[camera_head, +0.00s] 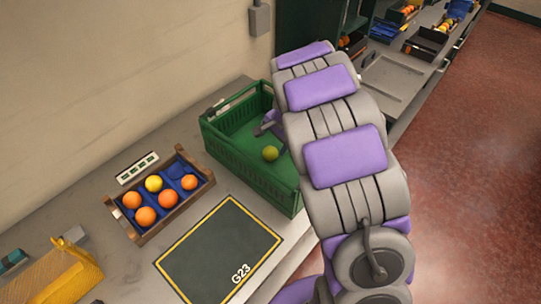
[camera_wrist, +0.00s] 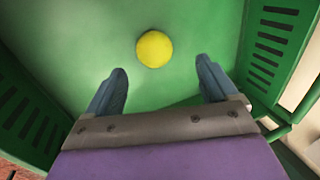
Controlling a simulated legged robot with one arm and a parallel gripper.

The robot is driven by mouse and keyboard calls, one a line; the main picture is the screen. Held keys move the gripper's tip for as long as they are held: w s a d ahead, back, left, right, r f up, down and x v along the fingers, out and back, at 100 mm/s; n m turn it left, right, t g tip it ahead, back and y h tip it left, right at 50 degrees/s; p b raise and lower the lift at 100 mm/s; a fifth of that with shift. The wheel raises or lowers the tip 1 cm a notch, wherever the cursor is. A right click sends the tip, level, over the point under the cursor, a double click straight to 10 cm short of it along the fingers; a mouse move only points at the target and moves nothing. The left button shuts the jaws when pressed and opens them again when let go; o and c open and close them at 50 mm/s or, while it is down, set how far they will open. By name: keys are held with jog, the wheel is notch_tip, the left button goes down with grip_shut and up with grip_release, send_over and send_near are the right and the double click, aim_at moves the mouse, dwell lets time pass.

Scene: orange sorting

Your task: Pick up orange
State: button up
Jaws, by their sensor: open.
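A yellow-green round fruit (camera_head: 270,153) lies on the floor of a green crate (camera_head: 245,170). The wrist view shows the fruit (camera_wrist: 154,49) as a yellow ball on the green crate floor, beyond and roughly between my fingertips. My gripper (camera_wrist: 161,70) is open with nothing between its fingers, reaching down inside the crate. In the head view my purple and grey arm hides most of the gripper and the crate's right part. Several orange fruits, one of them (camera_head: 168,198), and a yellower one (camera_head: 153,183) sit in a wooden box with blue lining (camera_head: 178,219).
A dark mat with a yellow border marked G23 (camera_head: 215,255) lies empty in front of the crate. A yellow object (camera_head: 60,280) is at the lower left. The slotted crate wall (camera_wrist: 275,45) stands close on the gripper's right. More boxes and trays line the back counter.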

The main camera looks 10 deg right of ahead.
aim_at(272, 150)
jog(key=shift+x, duration=0.8)
jog(key=shift+f+b, duration=0.3)
jog(key=shift+f, duration=0.1)
jog(key=x, duration=0.1)
jog(key=b+x, duration=0.1)
jog(key=x, duration=0.1)
jog(key=shift+s+d+f, duration=0.2)
jog(key=shift+d+f, duration=0.1)
jog(key=shift+w+a+f+b, duration=0.2)
jog(key=shift+f+b, duration=0.1)
jog(key=shift+f, duration=0.15)
jog(key=shift+a, duration=0.1)
jog(key=shift+c, duration=0.8)
jog(key=c, duration=1)
notch_tip(272, 150, up, 10)
jog(key=p, duration=0.3)
jog(key=shift+f, duration=0.15)
notch_tip(272, 150, up, 10)
jog(key=p, duration=0.7)
